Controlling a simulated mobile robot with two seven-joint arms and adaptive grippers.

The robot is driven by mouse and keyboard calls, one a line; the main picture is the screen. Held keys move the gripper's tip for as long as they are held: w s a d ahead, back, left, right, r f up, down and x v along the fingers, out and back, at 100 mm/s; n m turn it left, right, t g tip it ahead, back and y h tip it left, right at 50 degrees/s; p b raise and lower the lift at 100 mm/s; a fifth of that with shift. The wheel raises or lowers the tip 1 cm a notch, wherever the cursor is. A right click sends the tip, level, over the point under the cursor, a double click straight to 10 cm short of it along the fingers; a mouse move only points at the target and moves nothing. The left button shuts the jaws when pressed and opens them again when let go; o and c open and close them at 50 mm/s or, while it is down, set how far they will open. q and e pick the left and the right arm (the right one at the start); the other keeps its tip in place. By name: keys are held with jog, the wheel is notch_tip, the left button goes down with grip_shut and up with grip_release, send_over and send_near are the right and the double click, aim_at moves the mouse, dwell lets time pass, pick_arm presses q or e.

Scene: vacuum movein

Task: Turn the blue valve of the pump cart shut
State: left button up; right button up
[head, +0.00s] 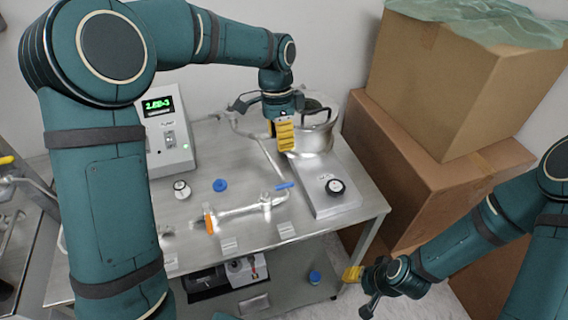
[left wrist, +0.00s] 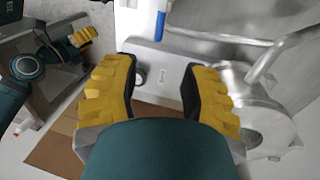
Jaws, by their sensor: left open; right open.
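In the left wrist view a blue bar (left wrist: 160,24), which looks like this handle, is beyond the fingertips near the top. My left gripper (head: 284,134) hangs above the back of the cart, in front of the steel pot, apart from the handle. Its yellow fingers (left wrist: 158,95) are spread with nothing between them. My right gripper (head: 358,275) is open and empty, low at the cart's right front.
A readout box (head: 165,133) stands at the back left. The steel pot (head: 316,132) stands behind. Stacked cardboard boxes (head: 420,165) block the right side.

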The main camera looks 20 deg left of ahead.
aim_at(284, 184)
pick_arm(q)
jog(key=f, duration=0.4)
jog(key=s+d+f+b, duration=0.1)
jog(key=f, duration=0.3)
jog(key=s+f+b, duration=0.1)
jog(key=f, duration=0.4)
jog(key=shift+s+d+f, duration=0.1)
jog(key=shift+s+d, duration=0.05)
jog(key=shift+d, duration=0.1)
grip_shut()
jog(key=shift+s, duration=0.1)
